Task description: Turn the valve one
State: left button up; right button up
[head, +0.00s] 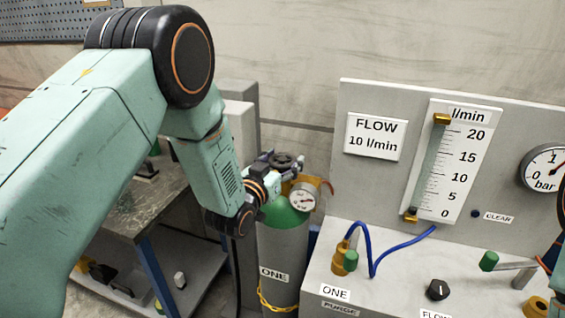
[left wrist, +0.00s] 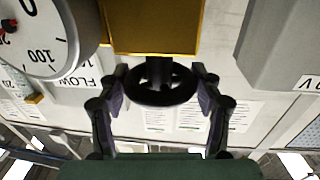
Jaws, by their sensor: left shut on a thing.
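The valve of cylinder ONE is a dark round handwheel (head: 288,158) with spokes, on top of a grey gas cylinder (head: 282,255) with a green shoulder and a "ONE" label. My left gripper (head: 272,164) reaches it from the left in the head view. In the left wrist view the handwheel (left wrist: 160,97) sits between the two dark fingers of the left gripper (left wrist: 160,78), which is shut on its rim from both sides. The brass valve body (left wrist: 150,30) shows behind the wheel. My right gripper does not show.
A round pressure gauge (head: 303,197) sits close beside the handwheel. A yellow chain (head: 277,303) runs around the cylinder. On the right stands a grey panel with a flow tube (head: 425,165), a "FLOW 10 l/min" sign (head: 376,136) and a blue hose (head: 368,240). A workbench (head: 130,215) stands left.

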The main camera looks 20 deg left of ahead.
pick_arm(q)
jog(key=shift+w+r+y, duration=0.1)
jog(key=shift+r+y, duration=0.15)
jog(key=shift+y, duration=0.05)
jog(key=o, duration=1.2)
jog(key=shift+f, duration=0.15)
jog(key=shift+c, duration=0.2)
jog(key=shift+s+a+f, duration=0.1)
jog(key=shift+s, duration=0.35)
jog(key=s+a, duration=0.1)
jog(key=s, duration=1)
jog(key=shift+a, duration=0.2)
jog(key=shift+s, duration=0.1)
